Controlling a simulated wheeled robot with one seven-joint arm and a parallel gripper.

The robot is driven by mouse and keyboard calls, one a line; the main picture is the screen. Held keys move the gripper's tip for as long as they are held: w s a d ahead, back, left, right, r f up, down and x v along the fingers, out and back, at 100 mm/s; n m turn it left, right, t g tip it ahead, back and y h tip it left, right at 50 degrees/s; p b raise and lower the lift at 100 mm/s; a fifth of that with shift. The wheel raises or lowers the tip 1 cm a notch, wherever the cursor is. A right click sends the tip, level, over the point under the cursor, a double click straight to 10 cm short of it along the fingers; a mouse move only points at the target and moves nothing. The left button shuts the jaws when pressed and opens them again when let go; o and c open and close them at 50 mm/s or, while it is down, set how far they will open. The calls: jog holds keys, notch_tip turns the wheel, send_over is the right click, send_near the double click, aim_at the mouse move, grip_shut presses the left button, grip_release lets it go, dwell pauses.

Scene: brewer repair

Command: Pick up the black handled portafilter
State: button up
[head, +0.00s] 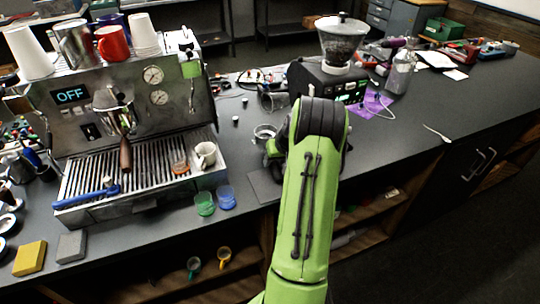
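A round metal ring-shaped piece (265,131) lies on the dark counter just left of my green arm. It may be the basket of the black handled portafilter, but no black handle shows; my arm covers the counter beside it. A portafilter with a brown wooden handle (125,154) is in the espresso machine (115,92).
A grinder (342,48) stands behind my arm, and a metal bottle (400,72) is to its right. A dark mat (263,187) lies left of my arm. The right counter is mostly clear.

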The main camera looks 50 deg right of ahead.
grip_shut()
